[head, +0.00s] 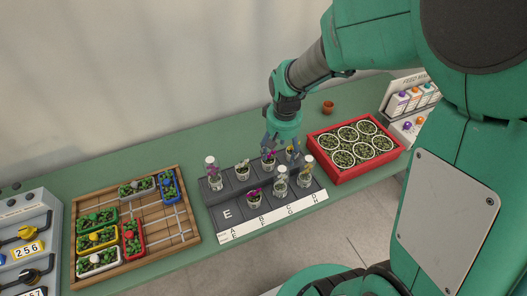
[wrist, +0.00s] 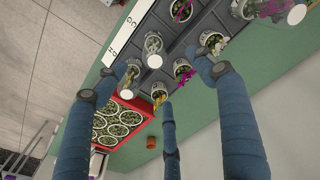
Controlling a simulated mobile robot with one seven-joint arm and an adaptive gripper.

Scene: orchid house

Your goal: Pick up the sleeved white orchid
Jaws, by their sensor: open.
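The sleeved white orchid (head: 280,183) appears to be the pot in a clear sleeve in the middle of the front row of the dark grey stepped stand (head: 226,200); its bloom is pale and small. In the wrist view the sleeved pot (wrist: 152,47) shows a white disc on top, beyond the fingertips. My gripper (head: 281,150) points down, open and empty, above the stand's back row near a magenta orchid (head: 268,162) and a yellow orchid (head: 292,152). Its fingers are spread wide in the wrist view (wrist: 160,88). No finger visibly holds a pot.
A sleeved yellow-orange orchid (head: 306,169) stands close right of the sleeved white one, a magenta orchid (head: 254,197) to its left. An unsleeved white orchid (head: 242,172) and sleeved magenta orchid (head: 213,178) stand behind. A red crate (head: 371,174) of pots sits right.

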